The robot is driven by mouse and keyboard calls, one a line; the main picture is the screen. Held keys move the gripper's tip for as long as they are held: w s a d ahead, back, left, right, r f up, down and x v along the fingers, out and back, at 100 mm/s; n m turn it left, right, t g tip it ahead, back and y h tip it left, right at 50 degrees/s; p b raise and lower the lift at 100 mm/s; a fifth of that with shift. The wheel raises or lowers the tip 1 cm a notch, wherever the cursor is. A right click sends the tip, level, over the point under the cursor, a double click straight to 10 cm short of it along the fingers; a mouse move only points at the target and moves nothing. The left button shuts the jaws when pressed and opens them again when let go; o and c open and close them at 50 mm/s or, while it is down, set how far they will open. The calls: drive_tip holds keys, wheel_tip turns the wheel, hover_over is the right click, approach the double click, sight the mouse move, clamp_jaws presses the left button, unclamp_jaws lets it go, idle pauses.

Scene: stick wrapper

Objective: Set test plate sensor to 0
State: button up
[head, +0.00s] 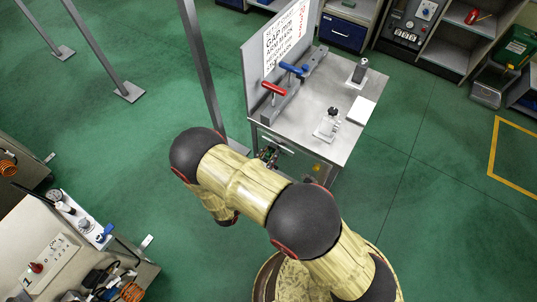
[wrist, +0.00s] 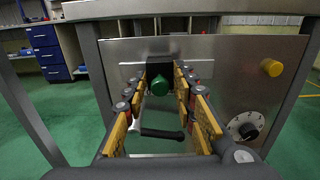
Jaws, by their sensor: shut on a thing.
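The wrist view shows a steel front panel (wrist: 222,85) under a tabletop. A round dial knob (wrist: 245,127) with a number scale is at its lower right; its exact setting is too small to read. A yellow button (wrist: 271,67) is above it. In the head view my gripper (head: 268,156) is at the table's front, partly hidden by my arm.
A black lever handle (wrist: 162,133) lies below the green knob. The steel table (head: 318,95) carries clamps with red and blue handles and a sign board (head: 285,42). Shelves stand at the upper right. A bench (head: 40,245) is lower left. Green floor is open at right.

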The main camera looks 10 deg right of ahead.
clamp_jaws()
drive_tip(key=shift+a, duration=0.1)
drive_tip(key=shift+w+a, duration=0.75)
drive_tip(key=shift+a, duration=0.15)
drive_tip(key=o, duration=0.8)
unclamp_jaws()
drive_tip(key=shift+a, duration=0.1)
drive_tip(key=shift+c, duration=0.2)
drive_tip(key=shift+s, duration=0.1)
drive_tip(key=v, duration=1.1)
drive_tip(key=shift+s+a, duration=0.25)
drive_tip(key=shift+s, duration=0.05)
